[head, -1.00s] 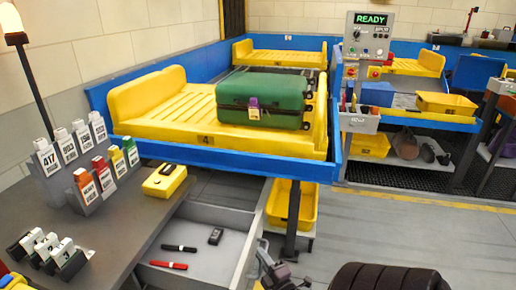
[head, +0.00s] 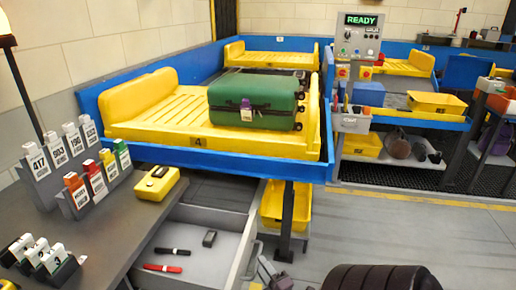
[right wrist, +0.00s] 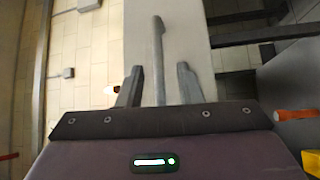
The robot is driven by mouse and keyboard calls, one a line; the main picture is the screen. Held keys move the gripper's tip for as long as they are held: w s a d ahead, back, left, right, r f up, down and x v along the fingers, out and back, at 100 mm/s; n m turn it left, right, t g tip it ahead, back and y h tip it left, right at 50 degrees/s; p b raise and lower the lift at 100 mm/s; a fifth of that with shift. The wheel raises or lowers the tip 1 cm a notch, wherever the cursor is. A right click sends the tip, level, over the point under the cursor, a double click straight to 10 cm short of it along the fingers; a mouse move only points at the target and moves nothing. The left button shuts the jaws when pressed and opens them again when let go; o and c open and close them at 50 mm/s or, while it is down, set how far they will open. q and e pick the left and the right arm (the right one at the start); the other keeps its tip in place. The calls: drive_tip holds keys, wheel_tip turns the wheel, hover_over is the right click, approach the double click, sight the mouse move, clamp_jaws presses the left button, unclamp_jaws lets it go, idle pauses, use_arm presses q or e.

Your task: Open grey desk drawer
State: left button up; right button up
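The grey desk drawer (head: 222,216) is pulled out from under the desk in the head view, its inside showing. Its bar handle (head: 250,262) is on the front panel, on the right side. In the right wrist view, the handle (right wrist: 158,50) stands upright in the picture against the pale drawer front (right wrist: 187,42). My right gripper (head: 265,268) is beside the handle. Its two fingers (right wrist: 158,85) are apart, with the handle's lower end between them and gaps on both sides. My left gripper is not in view.
Black and red pens (head: 172,251) and a small dark device (head: 209,238) lie in the drawer. The desk (head: 118,225) holds tag racks and a yellow box (head: 157,183). A yellow bin (head: 272,207) and a conveyor with a green suitcase (head: 262,93) are behind.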

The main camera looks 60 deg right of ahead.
drive_tip(key=shift+v, duration=2.2)
drive_tip(key=s+a+f+m+g+y, duration=0.1)
drive_tip(key=s+a+f+m+g, duration=0.15)
drive_tip(key=f, duration=0.55)
drive_tip(key=s+a+f+m+g+y+p, duration=0.1)
drive_tip(key=a+f+g+y, duration=0.2)
drive_tip(key=f, duration=0.4)
drive_tip(key=s+a+f+m+g, duration=0.15)
drive_tip(key=a+f, duration=0.25)
drive_tip(key=f, duration=0.4)
drive_tip(key=s+a+f+m+g+y+p, duration=0.1)
drive_tip(key=s+a+f+m+g+y, duration=0.2)
drive_tip(key=s+a+f+g, duration=0.6)
drive_tip(key=s+a+f+m, duration=0.1)
drive_tip(key=s+a+f, duration=0.2)
drive_tip(key=s, duration=0.4)
drive_tip(key=shift+a+f+g+y+p, duration=0.3)
drive_tip(key=shift+a+f+g, duration=0.1)
drive_tip(key=shift+a, duration=0.2)
drive_tip(key=shift+s, duration=0.1)
